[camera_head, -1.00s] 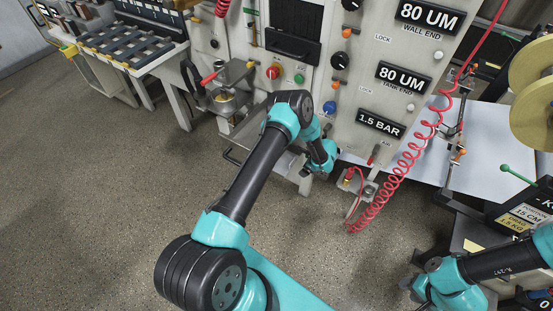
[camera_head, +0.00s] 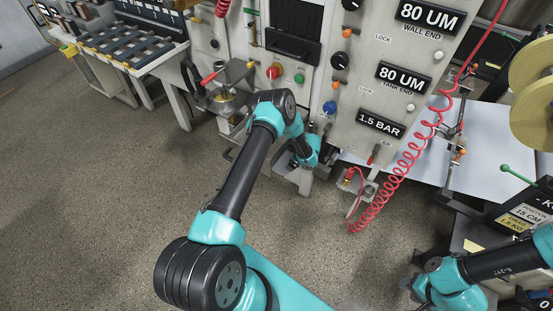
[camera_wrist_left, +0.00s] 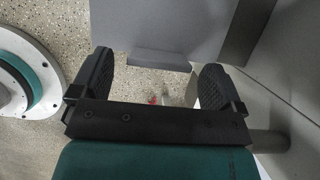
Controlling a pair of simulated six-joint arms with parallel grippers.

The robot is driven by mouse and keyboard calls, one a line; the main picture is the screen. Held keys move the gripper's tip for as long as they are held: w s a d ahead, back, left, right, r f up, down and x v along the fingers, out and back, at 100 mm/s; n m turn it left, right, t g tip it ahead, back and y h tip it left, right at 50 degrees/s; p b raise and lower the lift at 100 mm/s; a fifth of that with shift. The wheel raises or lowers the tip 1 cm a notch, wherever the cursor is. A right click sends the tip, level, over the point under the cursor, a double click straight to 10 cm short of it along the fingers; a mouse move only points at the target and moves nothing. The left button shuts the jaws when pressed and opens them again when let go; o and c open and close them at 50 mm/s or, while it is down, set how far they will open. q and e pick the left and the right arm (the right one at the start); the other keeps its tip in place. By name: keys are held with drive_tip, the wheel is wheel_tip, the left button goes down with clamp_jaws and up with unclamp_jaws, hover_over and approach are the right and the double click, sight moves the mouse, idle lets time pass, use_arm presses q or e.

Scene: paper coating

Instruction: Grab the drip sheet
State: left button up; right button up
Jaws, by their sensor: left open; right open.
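A flat grey sheet (camera_wrist_left: 165,22) with a darker lip (camera_wrist_left: 158,60) along its near edge fills the top middle of the left wrist view. It looks like the drip sheet, but I cannot be sure. My left gripper (camera_wrist_left: 158,66) is open, with its two black fingers on either side of the lip. I cannot tell whether they touch it. In the head view my left arm reaches to the machine's lower front and largely hides that gripper and the sheet. My right gripper (camera_head: 426,302) is at the lower right, small and partly cut off, open and away from the sheet.
The machine's control panel (camera_head: 375,90) with knobs and number plates stands beyond my left arm. A coiled red hose (camera_head: 400,165) hangs to its right. The speckled floor (camera_head: 95,200) at left is clear.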

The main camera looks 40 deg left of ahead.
use_arm(q)
drive_tip(key=shift+x, duration=0.95)
drive_tip(key=shift+d+f, duration=0.1)
drive_tip(key=shift+d, duration=0.05)
drive_tip(key=c, duration=1)
drive_tip(key=s+d+r, duration=0.1)
drive_tip(key=d, duration=0.4)
drive_tip(key=s+d+r, duration=0.1)
drive_tip(key=s+d, duration=0.1)
drive_tip(key=d, duration=0.4)
drive_tip(key=s+d+r, duration=0.1)
drive_tip(key=d, duration=0.5)
drive_tip(key=shift+s+d+r, duration=0.2)
drive_tip(key=shift+s+r, duration=0.05)
